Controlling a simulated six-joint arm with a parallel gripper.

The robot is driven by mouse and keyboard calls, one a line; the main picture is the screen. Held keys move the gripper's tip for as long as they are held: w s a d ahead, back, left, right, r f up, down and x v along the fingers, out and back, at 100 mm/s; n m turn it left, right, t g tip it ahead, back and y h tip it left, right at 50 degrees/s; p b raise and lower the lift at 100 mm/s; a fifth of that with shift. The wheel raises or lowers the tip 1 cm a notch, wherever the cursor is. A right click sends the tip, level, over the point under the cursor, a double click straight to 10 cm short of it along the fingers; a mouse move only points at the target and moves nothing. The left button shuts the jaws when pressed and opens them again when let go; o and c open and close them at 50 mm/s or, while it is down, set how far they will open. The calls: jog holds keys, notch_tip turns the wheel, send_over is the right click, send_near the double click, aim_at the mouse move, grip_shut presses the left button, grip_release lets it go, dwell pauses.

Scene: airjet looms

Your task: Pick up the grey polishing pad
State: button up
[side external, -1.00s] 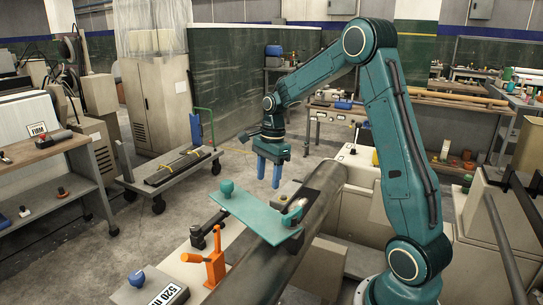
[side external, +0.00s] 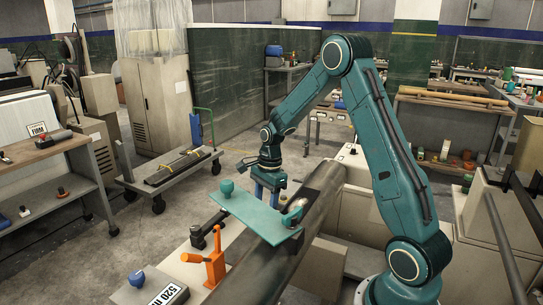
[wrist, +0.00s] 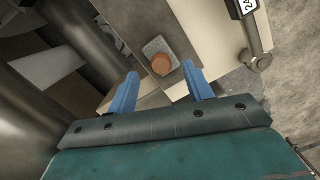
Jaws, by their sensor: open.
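The grey polishing pad (wrist: 154,46) appears in the wrist view as a small square grey block with a round brown knob (wrist: 161,63) on it. It lies on a pale surface just ahead of my gripper. My gripper (wrist: 160,72) is open, with its two blue fingers on either side of the line to the knob and nothing between them. In the side external view my gripper (side external: 267,188) points down behind the teal plate, which hides its fingertips. I cannot make out the pad in that view.
The teal plate (side external: 250,214), with a teal knob (side external: 227,187), lies across the dark roller (side external: 262,262) close to my gripper. An orange clamp (side external: 207,266) stands in front. In the wrist view a dark cylinder (wrist: 85,38) runs left and a labelled bar (wrist: 252,30) lies right.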

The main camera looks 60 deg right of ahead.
jog(key=shift+w+a+f, duration=0.1)
jog(key=shift+f, duration=1.1)
jog(key=shift+w+a+f, duration=0.1)
jog(key=shift+f, duration=1.1)
jog(key=c, duration=1.1)
jog(key=shift+r, duration=0.2)
notch_tip(320, 180, up, 20)
jog(key=shift+f, duration=0.15)
